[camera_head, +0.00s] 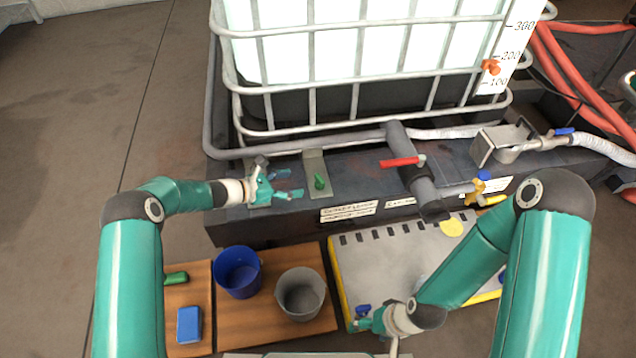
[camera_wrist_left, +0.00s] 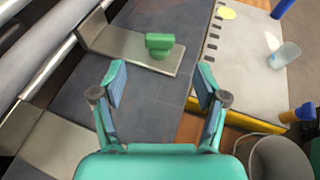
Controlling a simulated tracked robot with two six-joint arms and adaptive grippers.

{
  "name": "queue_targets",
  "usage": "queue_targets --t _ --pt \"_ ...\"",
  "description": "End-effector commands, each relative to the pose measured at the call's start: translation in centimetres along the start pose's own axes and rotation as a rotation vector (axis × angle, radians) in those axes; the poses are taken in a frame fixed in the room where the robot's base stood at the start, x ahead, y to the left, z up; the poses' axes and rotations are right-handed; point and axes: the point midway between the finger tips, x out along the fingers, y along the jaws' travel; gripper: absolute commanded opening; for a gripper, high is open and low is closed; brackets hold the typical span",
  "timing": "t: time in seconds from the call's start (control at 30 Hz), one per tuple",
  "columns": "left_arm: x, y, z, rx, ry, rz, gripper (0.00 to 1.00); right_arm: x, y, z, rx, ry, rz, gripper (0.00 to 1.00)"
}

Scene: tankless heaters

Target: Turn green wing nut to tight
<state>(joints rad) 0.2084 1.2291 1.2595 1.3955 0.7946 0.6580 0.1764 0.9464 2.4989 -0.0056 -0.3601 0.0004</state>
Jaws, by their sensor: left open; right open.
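The green wing nut (camera_head: 319,181) sits on a grey metal bracket plate (camera_head: 314,161) at the front of the dark base under the white tank. In the left wrist view the wing nut (camera_wrist_left: 160,45) is at the upper middle, on the plate (camera_wrist_left: 112,42). My left gripper (camera_head: 288,184) is open and empty, just left of the wing nut and apart from it. In the wrist view its fingers (camera_wrist_left: 161,80) are spread, with the wing nut beyond the tips, between their lines. My right gripper (camera_head: 363,319) is open over the yellow-edged grey panel, low in the head view.
A red-handled valve (camera_head: 400,162) on a thick grey pipe stands right of the wing nut. A yellow valve (camera_head: 480,188) is farther right. A blue bucket (camera_head: 237,274) and a grey bucket (camera_head: 300,295) stand on wooden boards below. Tank bars run close behind the plate.

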Motion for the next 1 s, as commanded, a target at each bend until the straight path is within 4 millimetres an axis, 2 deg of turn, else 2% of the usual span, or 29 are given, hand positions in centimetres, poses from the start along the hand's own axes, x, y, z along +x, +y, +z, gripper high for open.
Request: queue_targets --t 0.03,0.1,0.4,0.6,0.93,0.97,1.0 --pt "1.5 -0.1 -0.5 0.002 0.0 -0.002 0.73 0.9 0.3 0.0 0.0 0.0 0.0 0.73" --pt "3.1 -0.1 -0.5 0.003 0.0 -0.002 0.73 1.5 0.6 0.0 0.0 0.0 0.0 0.73" --pt "8.7 -0.1 -0.4 0.002 0.0 -0.001 0.73 3.9 1.4 0.0 0.0 0.0 0.0 0.73" --pt "10.3 0.0 -0.2 0.002 0.001 0.001 0.73 4.5 1.6 0.0 0.0 0.0 0.0 0.73" --pt "10.5 0.1 -0.1 0.0 0.002 0.001 0.73 4.5 1.6 0.0 0.0 0.0 0.0 0.73" --pt "10.5 0.1 -0.1 0.0 0.002 0.001 0.71 4.5 1.6 0.0 0.0 0.0 0.0 0.73" --pt "10.5 0.1 -0.1 0.0 0.002 0.001 0.65 4.5 1.6 0.0 0.0 0.0 0.0 0.73"
